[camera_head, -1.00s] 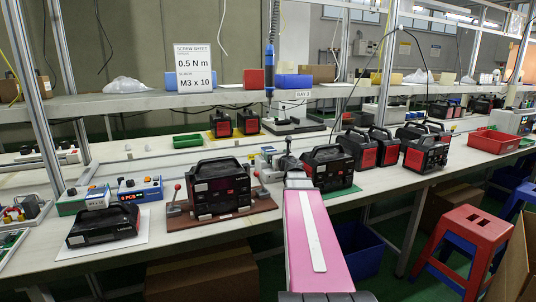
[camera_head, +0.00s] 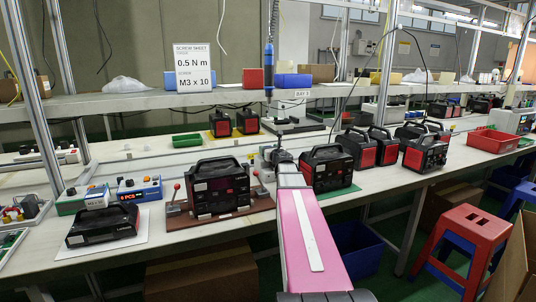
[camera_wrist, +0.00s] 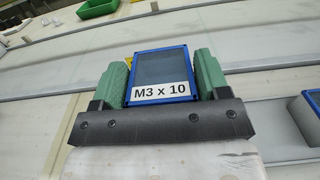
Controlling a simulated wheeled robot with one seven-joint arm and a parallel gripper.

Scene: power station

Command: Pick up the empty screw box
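The screw box (camera_wrist: 160,68), blue-rimmed with a dark grey inside and a white "M3 x 10" label, shows in the wrist view. No screws can be made out in it. My gripper (camera_wrist: 161,72) has its two green fingers set wide apart, one on each side of the box. The fingers are very close to the box's sides, and I cannot see a clear gap or firm contact. In the head view my gripper (camera_head: 272,155) is over the bench between two black devices, and the box there is mostly hidden by my arm.
A second blue box (camera_wrist: 308,112) is at the wrist view's right edge. A shelf (camera_head: 130,100) runs above the bench. A green tray (camera_head: 187,141) lies farther back.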

